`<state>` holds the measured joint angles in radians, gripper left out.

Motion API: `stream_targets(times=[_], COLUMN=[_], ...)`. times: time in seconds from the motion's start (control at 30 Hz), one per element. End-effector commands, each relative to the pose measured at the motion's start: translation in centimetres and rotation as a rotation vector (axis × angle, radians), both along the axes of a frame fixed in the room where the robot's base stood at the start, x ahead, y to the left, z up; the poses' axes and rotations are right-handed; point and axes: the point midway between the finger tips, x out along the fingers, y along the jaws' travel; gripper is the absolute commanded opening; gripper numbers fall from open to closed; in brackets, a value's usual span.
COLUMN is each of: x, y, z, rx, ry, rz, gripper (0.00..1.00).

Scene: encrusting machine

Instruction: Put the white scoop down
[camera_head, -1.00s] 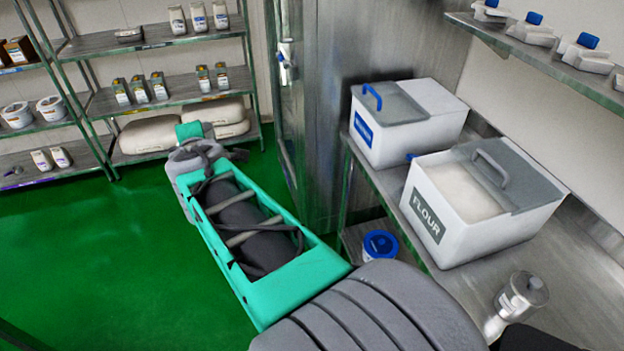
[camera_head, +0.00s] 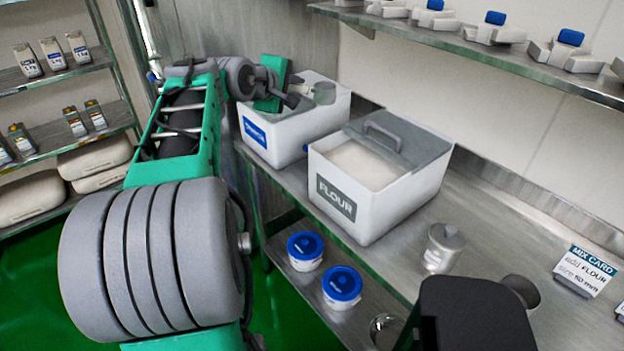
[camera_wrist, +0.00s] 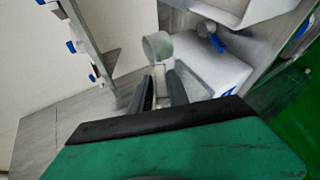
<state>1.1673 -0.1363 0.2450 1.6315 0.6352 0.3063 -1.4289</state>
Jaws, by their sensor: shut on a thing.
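My gripper (camera_head: 296,94) is at the blue-labelled white bin (camera_head: 270,135), just over its top in the head view. In the wrist view my gripper (camera_wrist: 160,92) is shut on the white scoop (camera_wrist: 157,46), whose round cup sticks out beyond the fingertips. The scoop's pale cup (camera_head: 323,92) also shows in the head view, to the right of the fingers. Its handle is mostly hidden between the fingers. I cannot tell whether the scoop touches the bin.
The flour bin (camera_head: 340,215) stands beside it, partly open, with pale flour inside. A metal canister (camera_head: 442,248) and a mix card (camera_head: 586,272) stand on the steel counter (camera_head: 490,230). Blue-lidded tubs (camera_head: 342,286) sit on the lower shelf. A wall shelf (camera_head: 440,38) holds several blue-topped items.

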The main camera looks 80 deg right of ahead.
Motion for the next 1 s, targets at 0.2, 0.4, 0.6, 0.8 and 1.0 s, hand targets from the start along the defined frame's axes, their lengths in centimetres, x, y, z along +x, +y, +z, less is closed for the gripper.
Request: stream_targets(times=[0.2,0.4,0.6,0.8,1.0], x=[0.1,0.1,0.2,0.2,0.2], y=[0.1,0.1,0.1,0.0,0.1], z=[-6.7,-12.7,-18.5,-22.0,-25.0], rx=[0.005,0.006,0.006,0.000,0.004], ry=[0.004,0.003,0.003,0.001,0.003], rz=[0.004,0.005,0.005,0.005,0.005], gripper=[0.00,0.00,0.00,0.00,0.00])
